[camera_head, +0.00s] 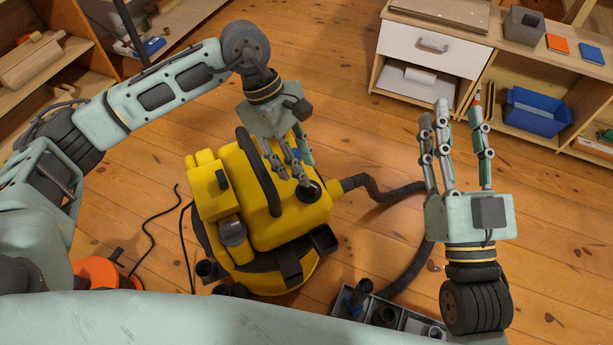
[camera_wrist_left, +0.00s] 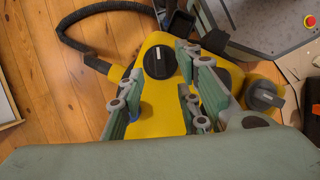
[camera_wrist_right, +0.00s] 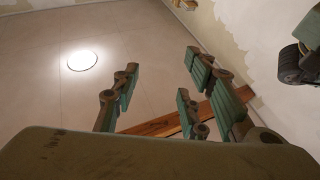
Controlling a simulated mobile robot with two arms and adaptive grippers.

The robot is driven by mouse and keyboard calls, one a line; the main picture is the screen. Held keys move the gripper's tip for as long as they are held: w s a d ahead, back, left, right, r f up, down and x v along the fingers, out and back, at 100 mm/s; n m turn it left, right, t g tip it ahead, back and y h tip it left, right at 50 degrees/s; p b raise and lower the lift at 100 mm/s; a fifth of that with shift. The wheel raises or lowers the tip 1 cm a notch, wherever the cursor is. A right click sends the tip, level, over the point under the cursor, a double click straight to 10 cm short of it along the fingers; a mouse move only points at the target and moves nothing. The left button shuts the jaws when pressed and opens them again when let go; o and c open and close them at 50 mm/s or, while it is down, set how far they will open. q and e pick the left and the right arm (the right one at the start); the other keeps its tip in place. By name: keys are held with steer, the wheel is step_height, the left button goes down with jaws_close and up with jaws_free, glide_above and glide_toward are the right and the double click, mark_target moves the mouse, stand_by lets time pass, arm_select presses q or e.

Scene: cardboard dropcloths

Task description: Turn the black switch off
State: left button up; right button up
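A yellow vacuum cleaner (camera_head: 273,221) stands on the wooden floor in the middle of the head view. Its black rotary switch (camera_head: 309,192) is on top at the right. The switch (camera_wrist_left: 159,62) shows clearly in the left wrist view as a round black knob with a pale mark. My left gripper (camera_head: 293,170) is open just above the vacuum, with its fingertips close to the switch. I cannot tell whether they touch it. In the left wrist view the switch lies between and beyond the spread fingers. My right gripper (camera_head: 456,112) is open and empty, pointing up.
A black hose (camera_head: 382,190) runs from the vacuum to the right. A grey tray (camera_head: 388,314) with attachments lies near my base. A white drawer cabinet (camera_head: 432,48) and shelves stand at the back right. Bare floor lies right of centre.

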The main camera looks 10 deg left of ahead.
arm_select(q)
steer(key=b+x, duration=0.1)
steer(key=x, duration=0.4)
steer(key=shift+r, duration=0.1)
arm_select(e)
steer(key=s+r+t, duration=0.2)
steer(key=r, duration=0.1)
steer(key=s+r+t, duration=0.1)
steer(key=shift+d+r+y, duration=0.1)
steer(key=shift+r+y, duration=0.25)
steer(key=shift+y, duration=0.05)
arm_select(q)
jaws_close()
